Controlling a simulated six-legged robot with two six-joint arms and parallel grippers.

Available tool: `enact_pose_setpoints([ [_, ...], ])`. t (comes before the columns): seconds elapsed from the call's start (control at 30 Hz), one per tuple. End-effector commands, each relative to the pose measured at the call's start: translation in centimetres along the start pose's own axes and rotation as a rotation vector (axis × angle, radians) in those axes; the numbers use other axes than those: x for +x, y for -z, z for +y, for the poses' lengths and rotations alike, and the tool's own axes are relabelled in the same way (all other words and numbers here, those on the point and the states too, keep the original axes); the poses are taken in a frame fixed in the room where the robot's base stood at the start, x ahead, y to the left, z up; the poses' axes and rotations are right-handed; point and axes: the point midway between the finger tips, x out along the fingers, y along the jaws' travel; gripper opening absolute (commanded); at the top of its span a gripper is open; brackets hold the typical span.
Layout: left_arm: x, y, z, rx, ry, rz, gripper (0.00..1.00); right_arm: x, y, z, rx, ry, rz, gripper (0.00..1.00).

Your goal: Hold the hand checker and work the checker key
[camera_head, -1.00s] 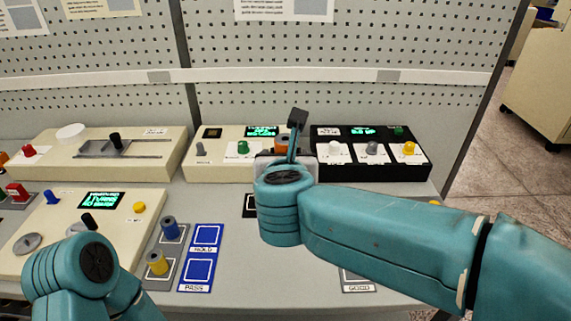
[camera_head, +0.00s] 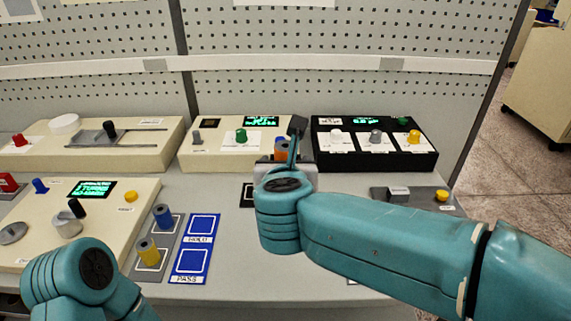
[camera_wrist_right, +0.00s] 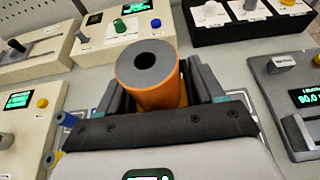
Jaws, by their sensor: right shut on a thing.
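My right gripper (camera_wrist_right: 160,88) is shut on an orange spindle with a grey end (camera_wrist_right: 150,75), seen between its dark fingers in the right wrist view. In the head view a bit of the orange spindle (camera_head: 282,148) shows above my right wrist, which hides most of that gripper. A grey device with a yellow knob (camera_head: 405,195) lies at the table's right side; I take it for the hand checker. In the right wrist view it shows a lit display (camera_wrist_right: 306,97). My left wrist is at the lower left of the head view; its gripper is out of sight.
A black box with several knobs (camera_head: 372,158) and cream consoles (camera_head: 222,163) line the back. Two spindles, blue (camera_head: 162,215) and yellow (camera_head: 147,251), stand on a grey plate beside blue HOLD and PASS pads (camera_head: 192,262).

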Motion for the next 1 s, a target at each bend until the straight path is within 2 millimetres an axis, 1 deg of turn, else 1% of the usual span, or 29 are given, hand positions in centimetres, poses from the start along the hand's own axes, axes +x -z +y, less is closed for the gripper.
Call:
enact_pose_setpoints([
  [0.03, 0.9, 0.0, -0.3, 0.000, 0.000, 0.000, 0.65, 0.3, 0.8, 0.0, 0.000, 0.000, -0.002, 0.28],
  [1.0, 8.8, 0.2, -3.2, 0.000, 0.000, 0.000, 0.65, 3.6, 8.7, 0.0, 0.000, 0.000, -0.001, 0.28],
])
